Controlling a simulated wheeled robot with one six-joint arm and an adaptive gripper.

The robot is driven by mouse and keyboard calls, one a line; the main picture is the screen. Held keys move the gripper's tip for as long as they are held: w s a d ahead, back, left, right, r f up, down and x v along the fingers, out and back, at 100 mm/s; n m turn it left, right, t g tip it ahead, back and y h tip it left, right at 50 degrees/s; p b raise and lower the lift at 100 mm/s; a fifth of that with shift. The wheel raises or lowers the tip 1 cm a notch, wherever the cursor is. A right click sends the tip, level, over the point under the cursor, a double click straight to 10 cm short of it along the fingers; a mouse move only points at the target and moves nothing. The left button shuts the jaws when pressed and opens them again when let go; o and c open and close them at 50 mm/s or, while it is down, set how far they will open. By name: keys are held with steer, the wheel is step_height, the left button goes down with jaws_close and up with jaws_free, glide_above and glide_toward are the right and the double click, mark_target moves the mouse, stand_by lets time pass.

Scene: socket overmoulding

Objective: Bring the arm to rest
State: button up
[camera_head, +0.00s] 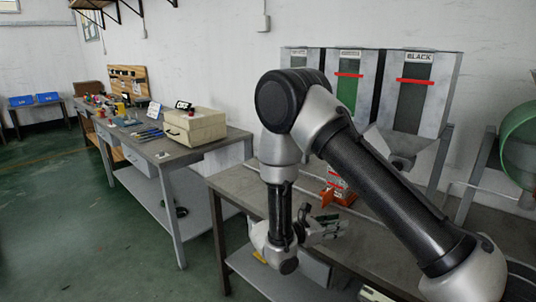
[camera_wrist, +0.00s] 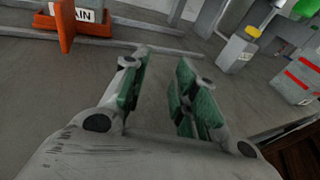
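My gripper (camera_head: 325,228) shows in the head view above the grey workbench (camera_head: 235,184), in front of the hopper unit. In the wrist view my gripper (camera_wrist: 160,88) has its two green-padded fingers apart, with only bare grey surface between them. It holds nothing. My arm bends down over the bench from the right side of the head view.
Grey hoppers with red bands (camera_head: 415,81), one labelled BLACK, stand behind the bench. An orange-red bin (camera_wrist: 88,22) is ahead at upper left in the wrist view. A second table with a beige case (camera_head: 195,127) and tools stands left. Green floor (camera_head: 120,240) is open between.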

steer(key=s+d+r+m+y, duration=0.4)
steer(key=s+r+m+y, duration=0.1)
steer(key=s+r+m, duration=0.2)
steer(key=s+d+r+m+g+y, duration=0.1)
steer(key=s+d+r+m+y, duration=0.3)
steer(key=s+r+m, duration=0.4)
steer(key=s+d+r+m+g+y, duration=0.1)
steer(key=s+d+r+m+y, duration=0.3)
steer(key=s+r+m, duration=0.4)
step_height(320, 180, up, 4)
steer(key=s+y, duration=0.1)
steer(key=s, duration=0.1)
steer(key=shift+s+d+r+y, duration=0.15)
steer(key=shift+s+d+y, duration=0.2)
steer(key=shift+d+y, duration=0.05)
